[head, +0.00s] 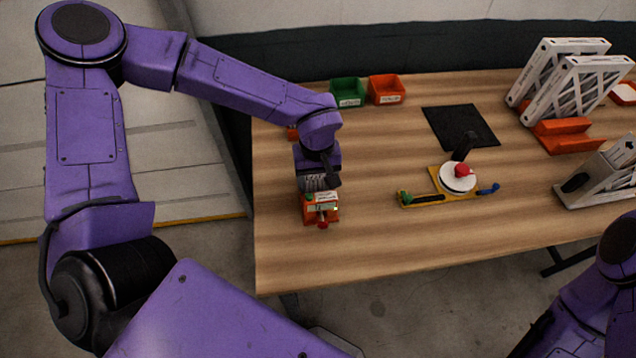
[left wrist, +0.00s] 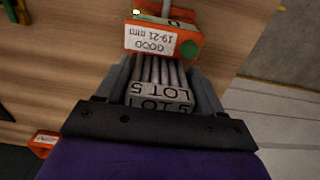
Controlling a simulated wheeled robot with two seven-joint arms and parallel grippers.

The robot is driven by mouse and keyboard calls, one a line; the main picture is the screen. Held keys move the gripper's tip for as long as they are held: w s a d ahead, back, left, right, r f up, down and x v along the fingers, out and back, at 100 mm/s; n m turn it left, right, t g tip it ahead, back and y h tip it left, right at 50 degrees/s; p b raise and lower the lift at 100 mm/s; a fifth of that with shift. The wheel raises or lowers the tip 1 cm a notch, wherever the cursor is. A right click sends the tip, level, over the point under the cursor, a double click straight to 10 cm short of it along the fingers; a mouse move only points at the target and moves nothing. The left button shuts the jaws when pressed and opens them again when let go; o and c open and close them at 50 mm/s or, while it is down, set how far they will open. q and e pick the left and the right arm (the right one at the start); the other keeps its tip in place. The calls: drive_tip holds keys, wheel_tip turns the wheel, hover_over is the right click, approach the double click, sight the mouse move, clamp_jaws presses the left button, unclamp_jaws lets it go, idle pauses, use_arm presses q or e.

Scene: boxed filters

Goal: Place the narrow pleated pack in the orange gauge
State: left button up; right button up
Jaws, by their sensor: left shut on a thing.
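The pleated pack (left wrist: 160,88), pale with grey pleats and a "LOT 5" label, sits between the fingers of my left gripper (left wrist: 160,78). In the head view the pack (head: 318,184) shows just below my left wrist. The orange gauge (head: 309,212) stands near the left end of the table, right at the pack's front. In the left wrist view the gauge (left wrist: 190,50) has a white "GOOD 19-21 mm" label and a green knob. The pack's far end is hidden at the gauge, so I cannot tell if it is inside. My right gripper is out of view.
A green bin (head: 347,101) and an orange bin (head: 386,99) stand at the back. A yellow fixture (head: 437,182) with a white disc and red knob is right of the gauge. Beyond are a black mat (head: 445,115) and white framed filters (head: 560,95) in an orange rack (head: 567,144).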

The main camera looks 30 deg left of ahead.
sight(318, 185)
use_arm(q)
drive_tip(key=f, duration=0.3)
drive_tip(key=shift+w+f, duration=0.1)
drive_tip(key=shift+w, duration=0.25)
drive_tip(key=shift+s, duration=0.25)
drive_tip(key=o, duration=0.9)
drive_tip(key=shift+c, duration=0.2)
drive_tip(key=shift+o, duration=1.2)
drive_tip(key=shift+w+f, duration=0.1)
drive_tip(key=shift+w, duration=0.05)
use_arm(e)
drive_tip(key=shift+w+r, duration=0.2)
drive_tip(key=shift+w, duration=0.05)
use_arm(q)
wheel_tip(318, 185, up, 12)
drive_tip(key=shift+r+b, duration=0.25)
drive_tip(key=shift+b, duration=0.35)
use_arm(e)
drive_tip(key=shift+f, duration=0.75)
